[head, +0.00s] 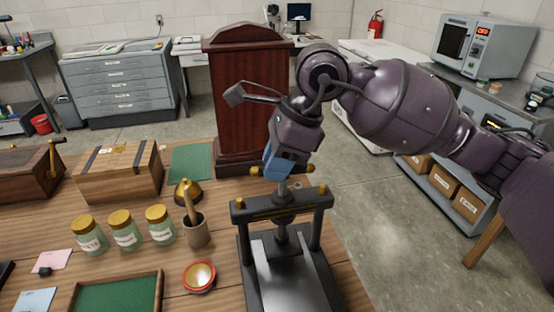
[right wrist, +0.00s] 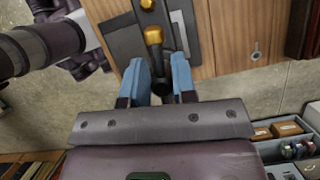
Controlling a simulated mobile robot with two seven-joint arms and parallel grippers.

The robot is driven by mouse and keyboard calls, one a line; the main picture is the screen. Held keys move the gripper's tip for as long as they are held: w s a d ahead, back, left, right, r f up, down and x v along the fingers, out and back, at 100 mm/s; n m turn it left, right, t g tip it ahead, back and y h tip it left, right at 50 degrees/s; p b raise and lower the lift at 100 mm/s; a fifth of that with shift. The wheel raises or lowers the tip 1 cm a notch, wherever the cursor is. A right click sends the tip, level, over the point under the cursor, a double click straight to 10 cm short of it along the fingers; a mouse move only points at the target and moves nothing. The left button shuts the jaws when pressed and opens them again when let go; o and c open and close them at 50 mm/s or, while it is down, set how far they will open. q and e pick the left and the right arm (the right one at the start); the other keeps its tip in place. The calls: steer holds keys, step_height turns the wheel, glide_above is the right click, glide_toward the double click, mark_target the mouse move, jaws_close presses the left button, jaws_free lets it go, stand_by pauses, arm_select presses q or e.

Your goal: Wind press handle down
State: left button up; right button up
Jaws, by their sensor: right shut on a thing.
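The book press (head: 285,205) stands upright on the wooden table, with a dark crossbeam, brass bands, two posts and a flat bed. Its handle (head: 310,171) is a cross bar with brass knobs at the top of the screw. My right gripper (head: 283,172) comes down on the handle from above, its blue fingers shut on it and hiding part of the bar. In the right wrist view the handle (right wrist: 152,36) runs between the two blue fingers (right wrist: 161,78), a brass knob beyond their tips. My left gripper is in neither view.
Left of the press are a mortar with pestle (head: 196,230), a red-rimmed bowl (head: 199,277), several brass-lidded jars (head: 126,230) and a green tray (head: 116,292). Floor is open to the right of the table.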

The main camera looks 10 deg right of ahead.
steer(key=shift+r+m+t+p, duration=0.2)
steer(key=shift+m+t+p, duration=0.2)
steer(key=shift+m, duration=0.5)
steer(key=shift+w+m+t+h+p, duration=0.2)
steer(key=shift+m+t+h+p, duration=0.15)
steer(key=shift+m, duration=0.85)
steer(key=shift+d+f+m+t, duration=0.1)
steer(key=shift+m+t, duration=0.15)
steer(key=shift+m, duration=0.55)
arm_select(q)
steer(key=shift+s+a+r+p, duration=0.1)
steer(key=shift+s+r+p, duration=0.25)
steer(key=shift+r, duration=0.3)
arm_select(e)
steer(key=shift+w+m, duration=0.1)
steer(key=shift+m, duration=0.2)
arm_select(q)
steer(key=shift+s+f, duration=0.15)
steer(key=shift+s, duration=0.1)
arm_select(e)
steer(key=shift+h, duration=0.25)
steer(key=o, duration=0.8)
steer(key=shift+o, duration=0.7)
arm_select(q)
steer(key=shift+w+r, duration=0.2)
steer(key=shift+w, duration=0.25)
